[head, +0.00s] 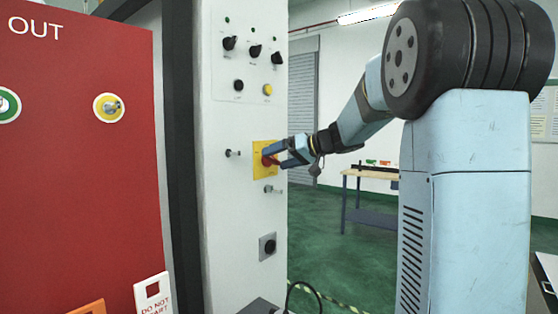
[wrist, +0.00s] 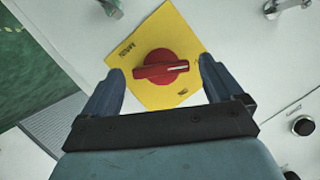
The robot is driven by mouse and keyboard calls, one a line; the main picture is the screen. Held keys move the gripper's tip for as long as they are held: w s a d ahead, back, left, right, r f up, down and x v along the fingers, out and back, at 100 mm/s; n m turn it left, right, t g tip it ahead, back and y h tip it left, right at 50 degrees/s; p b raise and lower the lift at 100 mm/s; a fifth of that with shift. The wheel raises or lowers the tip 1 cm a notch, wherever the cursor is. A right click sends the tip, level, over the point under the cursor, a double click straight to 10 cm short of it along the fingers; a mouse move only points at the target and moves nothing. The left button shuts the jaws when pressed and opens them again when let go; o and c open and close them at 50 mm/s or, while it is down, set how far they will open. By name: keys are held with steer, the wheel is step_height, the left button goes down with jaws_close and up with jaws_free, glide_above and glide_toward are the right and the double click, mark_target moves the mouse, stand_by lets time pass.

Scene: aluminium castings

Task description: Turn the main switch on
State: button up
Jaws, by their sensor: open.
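The main switch is a red rotary knob (wrist: 161,69) on a yellow square plate (wrist: 178,32), fixed to the white panel. In the wrist view the knob's bar lies roughly level, with a white mark toward its right end. My gripper (wrist: 161,82) is open, with one blue finger on each side of the knob; I cannot tell whether either finger touches it. In the head view the yellow plate (head: 264,172) is on the panel's right part, and my gripper (head: 277,157) reaches it from the right, partly hiding the knob.
The white panel (head: 225,110) carries several black knobs above, a yellow button (head: 267,90), metal latches (head: 233,153) beside the plate and a black button (head: 268,246) below. A red board (head: 75,170) stands at left. A workbench (head: 370,185) stands behind on open green floor.

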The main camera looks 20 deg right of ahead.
steer(key=shift+w+a+f, duration=0.2)
steer(key=shift+w+a, duration=0.2)
steer(key=shift+c, duration=0.2)
